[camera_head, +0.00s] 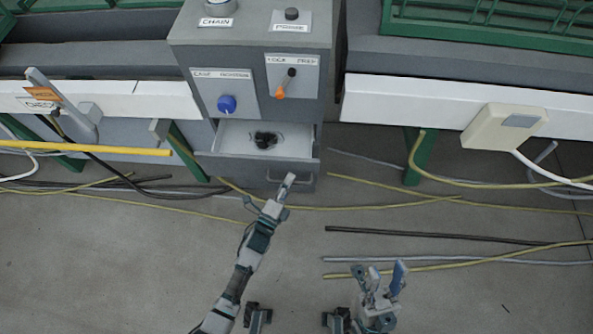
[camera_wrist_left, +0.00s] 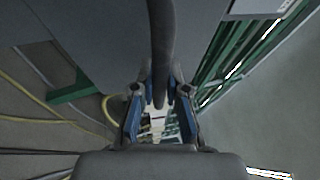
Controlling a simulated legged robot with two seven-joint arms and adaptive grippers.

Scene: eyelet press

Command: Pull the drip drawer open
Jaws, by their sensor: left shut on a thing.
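The grey drip drawer (camera_head: 235,166) at the bottom of the grey cabinet stands pulled out, and its pale inside shows. A small dark clump (camera_head: 265,139) lies in it. My left gripper (camera_head: 289,181) is at the right part of the drawer front, shut on the drawer handle (camera_head: 272,181). In the left wrist view the dark handle bar (camera_wrist_left: 160,50) runs between the blue-sided fingers (camera_wrist_left: 158,106) of this gripper. My right gripper (camera_head: 386,278) is low in the head view, away from the cabinet, with its fingers apart and nothing seen between them.
The cabinet (camera_head: 250,50) carries a blue knob (camera_head: 227,104) and an orange-tipped lever (camera_head: 282,88) above the drawer. White rails flank it, with a pale box (camera_head: 504,128) on the right one. Yellow, black and grey cables lie on the floor (camera_head: 120,260).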

